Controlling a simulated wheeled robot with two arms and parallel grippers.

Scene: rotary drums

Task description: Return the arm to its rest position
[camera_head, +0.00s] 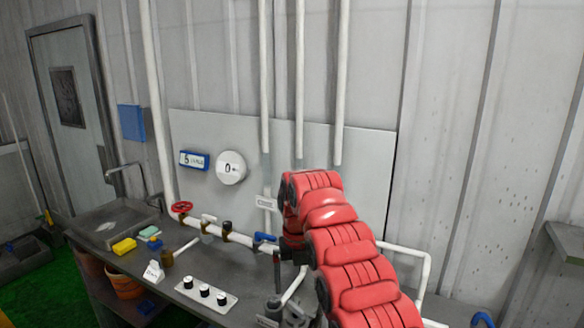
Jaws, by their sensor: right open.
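My right arm (350,250) is red and segmented. It comes in from the bottom right, rises in front of the wall panel and bends over at its top. My right gripper (284,256) is dark and points down near the white pipe and the blue valve handle. It is open, partly hidden by the arm, and I see nothing held in it. I cannot tell whether it touches the pipe. My left gripper is not in view.
A round gauge (231,168) hangs on the panel. A sink (108,225) is at the left.

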